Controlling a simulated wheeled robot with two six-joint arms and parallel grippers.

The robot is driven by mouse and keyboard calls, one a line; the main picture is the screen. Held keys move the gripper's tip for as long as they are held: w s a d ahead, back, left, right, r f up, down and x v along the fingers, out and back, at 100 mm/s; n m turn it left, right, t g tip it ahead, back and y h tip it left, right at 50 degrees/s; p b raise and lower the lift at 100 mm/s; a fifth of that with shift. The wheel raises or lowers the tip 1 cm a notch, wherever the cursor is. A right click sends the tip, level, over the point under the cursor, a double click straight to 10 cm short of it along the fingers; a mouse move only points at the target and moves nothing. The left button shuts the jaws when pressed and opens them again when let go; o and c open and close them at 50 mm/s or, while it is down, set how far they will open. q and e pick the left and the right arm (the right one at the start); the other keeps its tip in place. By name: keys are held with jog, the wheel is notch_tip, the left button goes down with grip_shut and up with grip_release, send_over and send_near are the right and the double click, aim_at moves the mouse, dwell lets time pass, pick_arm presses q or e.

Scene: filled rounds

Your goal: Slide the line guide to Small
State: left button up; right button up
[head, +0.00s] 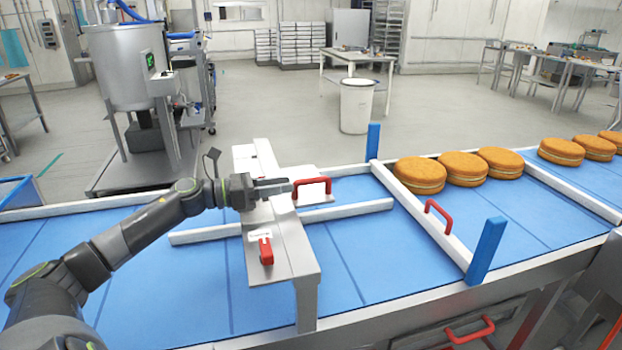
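A metal bridge (290,245) with a pale top spans the blue conveyor, and a low white rail (345,212) runs beneath it along the belt. A red handle (312,181) stands on the bridge's far part. A red lever (266,252) sits on its near part beside a small white label. No size marking is readable. My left gripper (288,186) points right, its fingertips at the left side of the red handle. I cannot tell whether they touch it or how far apart the fingers are. My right gripper is not in view.
Several orange-brown filled rounds (463,168) rest on the belt at right, behind a white gate bar (425,215) with its own red handle and blue posts (486,250). A steel mixing vessel (125,65) stands beyond the belt at left.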

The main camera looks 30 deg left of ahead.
aim_at(306, 180)
pick_arm(q)
jog(key=p+x, duration=0.2)
jog(key=x, duration=0.4)
jog(key=shift+w+d+r, duration=0.15)
jog(key=shift+r, duration=0.05)
jog(key=shift+w+d+f+p, duration=0.15)
jog(key=shift+w+d+p, duration=0.25)
jog(key=shift+w, duration=0.05)
jog(key=c, duration=0.7)
grip_shut()
